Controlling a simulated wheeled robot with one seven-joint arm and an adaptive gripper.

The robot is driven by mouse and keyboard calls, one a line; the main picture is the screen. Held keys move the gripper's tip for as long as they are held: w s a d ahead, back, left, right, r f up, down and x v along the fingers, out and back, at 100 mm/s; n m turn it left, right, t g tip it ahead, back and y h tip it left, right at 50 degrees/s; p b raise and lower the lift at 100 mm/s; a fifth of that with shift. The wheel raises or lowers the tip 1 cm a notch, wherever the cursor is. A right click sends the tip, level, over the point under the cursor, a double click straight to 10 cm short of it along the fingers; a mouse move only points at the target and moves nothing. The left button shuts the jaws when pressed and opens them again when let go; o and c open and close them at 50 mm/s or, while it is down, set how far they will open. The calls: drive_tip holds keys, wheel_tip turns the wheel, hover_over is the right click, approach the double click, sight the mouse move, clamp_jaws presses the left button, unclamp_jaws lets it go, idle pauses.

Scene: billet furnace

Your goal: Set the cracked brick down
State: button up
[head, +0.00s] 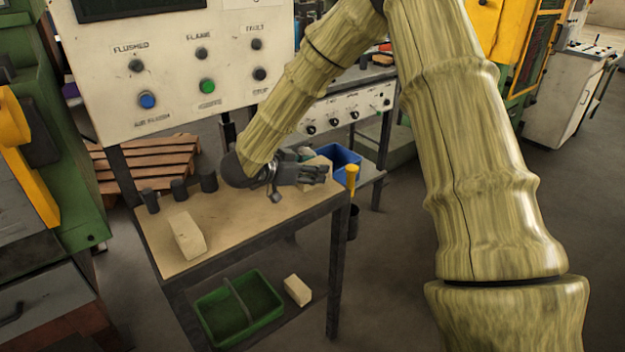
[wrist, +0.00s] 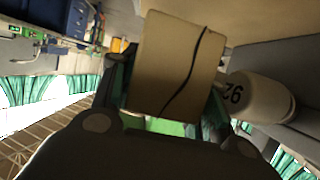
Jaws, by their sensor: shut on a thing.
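The cracked brick (wrist: 178,65) is pale tan with a dark wavy crack across its face. It fills the middle of the wrist view between the fingers of my gripper (wrist: 165,105). In the head view my gripper (head: 310,174) is low over the right part of the wooden-topped bench (head: 235,225), shut on the brick (head: 320,162), which is mostly hidden behind the fingers. I cannot tell whether the brick touches the bench top. A second pale brick (head: 187,238) lies on the bench at the left front.
Dark cylinders (head: 179,190) stand along the bench's back left. A yellow-handled tool (head: 351,178) is at its right corner, near a blue bin (head: 343,160). A green crate (head: 262,300) and another brick (head: 298,290) are on the lower shelf. A numbered cylinder (wrist: 260,97) is beside the brick.

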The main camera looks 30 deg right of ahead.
drive_tip(key=shift+f, duration=1.75)
drive_tip(key=shift+f, duration=0.1)
drive_tip(key=o, duration=1)
drive_tip(key=shift+o, duration=0.2)
drive_tip(key=shift+a, duration=0.1)
drive_tip(key=v, duration=1.2)
drive_tip(key=shift+b, duration=0.4)
